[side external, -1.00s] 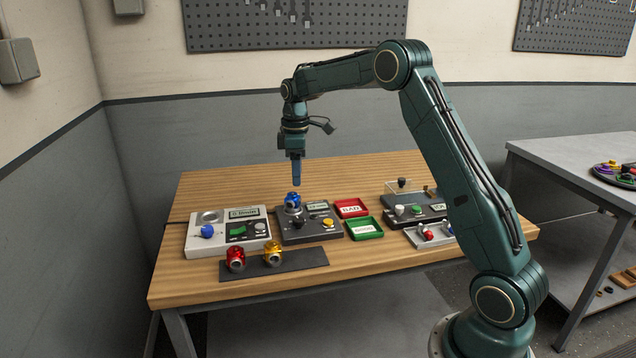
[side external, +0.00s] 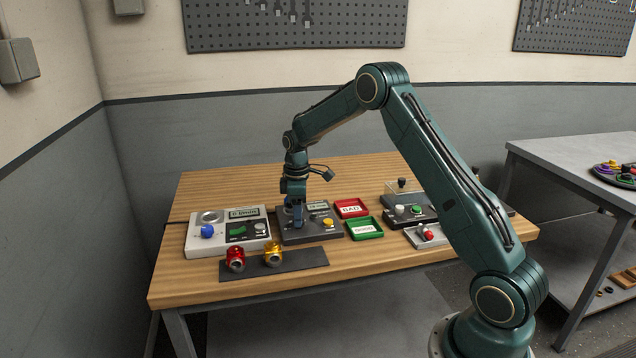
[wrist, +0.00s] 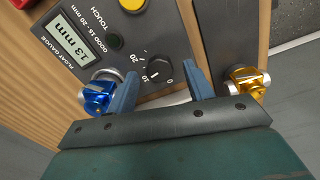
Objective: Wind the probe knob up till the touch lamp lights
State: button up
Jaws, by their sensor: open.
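The float gauge (wrist: 72,22) is a dark grey box with a display (wrist: 68,40) that seems to read 13 mm. Its black probe knob (wrist: 157,70) has a dial marked 0, 10 and 20. The touch lamp (wrist: 113,41), near the TOUCH label, looks dark. A blue carburettor (wrist: 98,97) sits at the gauge, beside my left finger. My gripper (wrist: 160,68) is open, with one blue finger on either side of the knob; I cannot tell whether they touch it. In the side view my gripper (side external: 297,222) is low over the gauge (side external: 290,238) and hides the knob.
A yellow button (wrist: 132,4) is on the gauge. Red (side external: 236,260) and gold (side external: 273,254) carburettors stand on a dark mat in front. A white flow unit (side external: 195,243) is to the left. Red (side external: 351,208) and green (side external: 364,229) trays lie to the right.

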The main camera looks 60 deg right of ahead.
jog(key=shift+f, duration=0.55)
jog(key=shift+c, duration=0.4)
jog(key=c, duration=0.9)
jog(key=shift+m, duration=0.4)
jog(key=m, duration=0.4)
jog(key=shift+m, duration=2.1)
